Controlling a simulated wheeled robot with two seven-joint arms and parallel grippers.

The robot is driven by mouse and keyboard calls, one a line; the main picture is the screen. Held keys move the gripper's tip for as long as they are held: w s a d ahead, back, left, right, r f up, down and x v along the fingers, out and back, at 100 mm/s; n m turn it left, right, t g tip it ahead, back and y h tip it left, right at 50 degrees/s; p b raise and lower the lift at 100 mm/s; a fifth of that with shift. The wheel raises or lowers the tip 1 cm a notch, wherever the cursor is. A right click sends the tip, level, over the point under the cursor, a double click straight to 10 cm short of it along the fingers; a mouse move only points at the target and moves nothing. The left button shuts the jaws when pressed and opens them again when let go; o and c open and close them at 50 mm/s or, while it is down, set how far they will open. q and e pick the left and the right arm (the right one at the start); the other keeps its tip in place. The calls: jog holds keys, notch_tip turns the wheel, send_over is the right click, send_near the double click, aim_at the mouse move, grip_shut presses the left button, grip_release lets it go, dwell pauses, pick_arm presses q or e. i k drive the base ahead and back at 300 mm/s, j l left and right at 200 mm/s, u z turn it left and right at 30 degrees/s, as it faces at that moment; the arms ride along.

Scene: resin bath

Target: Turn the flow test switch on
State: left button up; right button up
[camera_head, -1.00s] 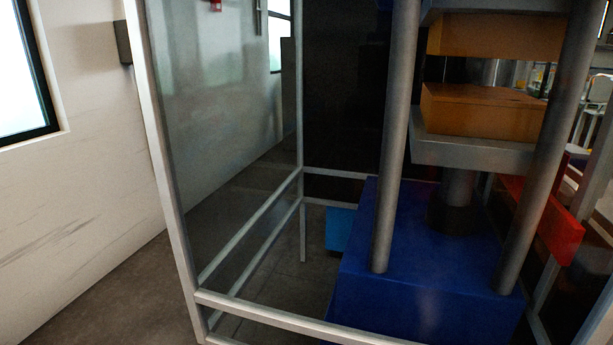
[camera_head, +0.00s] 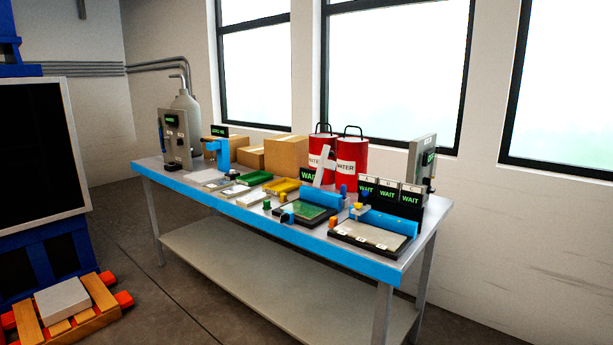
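Neither of my grippers is in view. A workbench (camera_head: 290,238) with a blue front edge stands across the middle of the view. A grey control box (camera_head: 174,150) with a small green-lit display stands at its left end. I cannot make out a switch marked flow test on either; the labels are too small to read.
Red canisters (camera_head: 351,160), cardboard boxes (camera_head: 286,155), blue rollers (camera_head: 390,222) and WAIT displays (camera_head: 388,196) crowd the bench. A wooden pallet (camera_head: 84,322) lies at the lower left. Floor (camera_head: 175,295) in front of the bench is clear.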

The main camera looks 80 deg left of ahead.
aim_at(427, 181)
jog(key=u, duration=1.9)
